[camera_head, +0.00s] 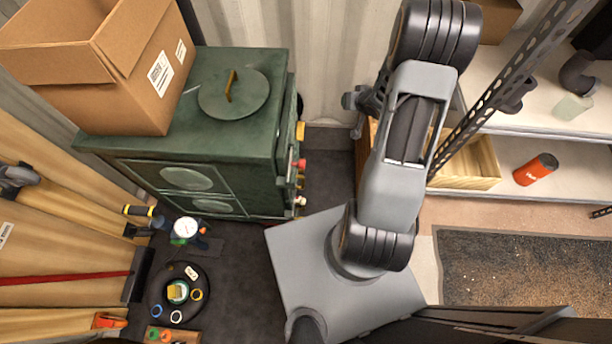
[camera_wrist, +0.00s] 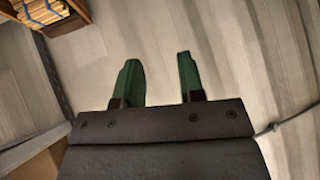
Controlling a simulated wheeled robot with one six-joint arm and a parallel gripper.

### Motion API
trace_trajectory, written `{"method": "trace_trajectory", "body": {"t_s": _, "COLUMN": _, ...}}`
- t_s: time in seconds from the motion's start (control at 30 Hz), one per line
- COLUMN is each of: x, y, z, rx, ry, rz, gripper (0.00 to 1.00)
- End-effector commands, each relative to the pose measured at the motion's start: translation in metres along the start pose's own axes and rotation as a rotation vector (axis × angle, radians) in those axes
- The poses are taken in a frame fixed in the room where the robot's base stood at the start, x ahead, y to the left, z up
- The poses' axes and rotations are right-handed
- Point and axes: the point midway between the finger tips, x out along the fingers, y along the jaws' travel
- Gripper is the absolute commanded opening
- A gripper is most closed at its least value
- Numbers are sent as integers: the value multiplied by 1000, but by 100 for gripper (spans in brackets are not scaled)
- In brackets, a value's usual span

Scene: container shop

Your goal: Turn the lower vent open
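A dark green stove-like cabinet (camera_head: 245,150) stands left of my arm. Two pale oval panels show on its front, an upper one (camera_head: 187,177) and a lower one (camera_head: 213,206). Several small coloured fittings stick out along its right side, among them a yellow one (camera_head: 300,131), a red one (camera_head: 299,164) and a whitish one (camera_head: 300,201). I cannot tell which part is the lower vent. My gripper (camera_wrist: 158,85) shows two green fingers apart in the wrist view, with nothing between them. It faces a pale corrugated wall, away from the cabinet. The head view mostly hides it behind my arm.
A cardboard box (camera_head: 125,75) and a round lid with a yellow handle (camera_head: 233,93) rest on the cabinet. Shelves (camera_head: 520,130) with an orange can (camera_head: 535,169) stand at right. A gauge (camera_head: 186,228) and a round black tray (camera_head: 158,290) lie at lower left.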

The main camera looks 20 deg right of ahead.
Motion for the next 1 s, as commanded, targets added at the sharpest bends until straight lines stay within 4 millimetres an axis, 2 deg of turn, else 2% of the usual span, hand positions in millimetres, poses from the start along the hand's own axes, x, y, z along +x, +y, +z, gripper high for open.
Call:
{"method": "trace_trajectory", "body": {"t_s": 0.03, "x": 38, "y": 18, "z": 48, "rx": 68, "ry": -13, "rz": -85, "gripper": 36}}
{"method": "trace_trajectory", "body": {"t_s": 0.13, "x": 74, "y": 27, "z": 111, "rx": 210, "ry": -23, "rz": -281, "gripper": 36}}
{"method": "trace_trajectory", "body": {"t_s": 0.2, "x": 89, "y": 28, "z": 153, "rx": 321, "ry": -36, "rz": -419, "gripper": 36}}
{"method": "trace_trajectory", "body": {"t_s": 0.3, "x": 100, "y": 26, "z": 205, "rx": 478, "ry": -59, "rz": -601, "gripper": 36}}
{"method": "trace_trajectory", "body": {"t_s": 0.4, "x": 101, "y": 21, "z": 245, "rx": 619, "ry": -82, "rz": -756, "gripper": 36}}
{"method": "trace_trajectory", "body": {"t_s": 0.5, "x": 98, "y": 17, "z": 272, "rx": 729, "ry": -100, "rz": -877, "gripper": 36}}
{"method": "trace_trajectory", "body": {"t_s": 0.67, "x": 92, "y": 11, "z": 295, "rx": 835, "ry": -117, "rz": -994, "gripper": 36}}
{"method": "trace_trajectory", "body": {"t_s": 0.83, "x": 97, "y": -2, "z": 298, "rx": 865, "ry": -127, "rz": -1035, "gripper": 36}}
{"method": "trace_trajectory", "body": {"t_s": 1.0, "x": 113, "y": -26, "z": 289, "rx": 862, "ry": -129, "rz": -1037, "gripper": 36}}
